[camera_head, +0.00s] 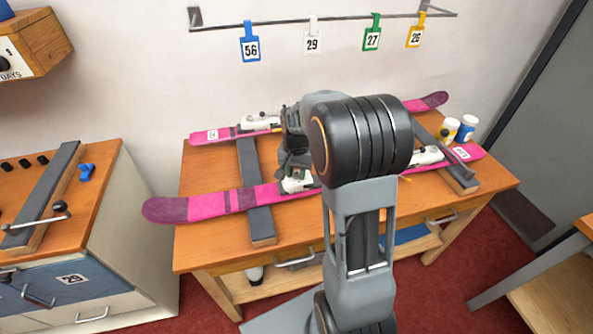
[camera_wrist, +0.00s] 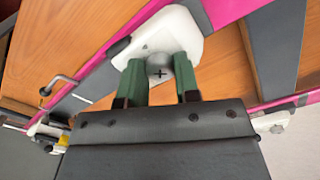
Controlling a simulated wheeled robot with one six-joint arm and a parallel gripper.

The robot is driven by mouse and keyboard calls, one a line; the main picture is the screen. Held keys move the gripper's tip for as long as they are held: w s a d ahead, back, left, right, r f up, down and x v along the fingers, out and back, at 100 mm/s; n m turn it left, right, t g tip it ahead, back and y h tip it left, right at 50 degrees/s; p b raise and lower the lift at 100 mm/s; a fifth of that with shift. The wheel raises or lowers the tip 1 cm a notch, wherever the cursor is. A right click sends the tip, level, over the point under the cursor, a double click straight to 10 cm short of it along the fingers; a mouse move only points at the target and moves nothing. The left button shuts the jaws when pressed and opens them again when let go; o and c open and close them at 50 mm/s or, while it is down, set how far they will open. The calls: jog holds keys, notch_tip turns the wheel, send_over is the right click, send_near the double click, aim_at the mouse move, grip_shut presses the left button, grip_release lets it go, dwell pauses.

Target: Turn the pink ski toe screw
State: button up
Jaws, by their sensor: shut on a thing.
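The near pink ski (camera_head: 205,204) lies across two dark bars on the wooden bench. Its white toe piece (camera_head: 297,185) shows just under my gripper (camera_head: 294,173), and it fills the upper middle of the wrist view (camera_wrist: 178,33). In the wrist view a round grey screw head with a dark cross (camera_wrist: 159,73) sits in the toe piece. The green fingers of my gripper (camera_wrist: 159,68) stand on either side of the screw head, shut on it. My arm hides part of the ski and the screw in the head view.
A second pink ski (camera_head: 222,134) lies behind, with its own white bindings. Numbered tags hang from a wall rail (camera_head: 340,22). The bench's front left (camera_head: 205,250) is bare.

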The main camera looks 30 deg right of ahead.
aim_at(297, 173)
jog(key=n, duration=0.4)
jog(key=shift+n, duration=2.1)
jog(key=o, duration=0.9)
jog(key=shift+o, duration=0.2)
notch_tip(297, 173, up, 14)
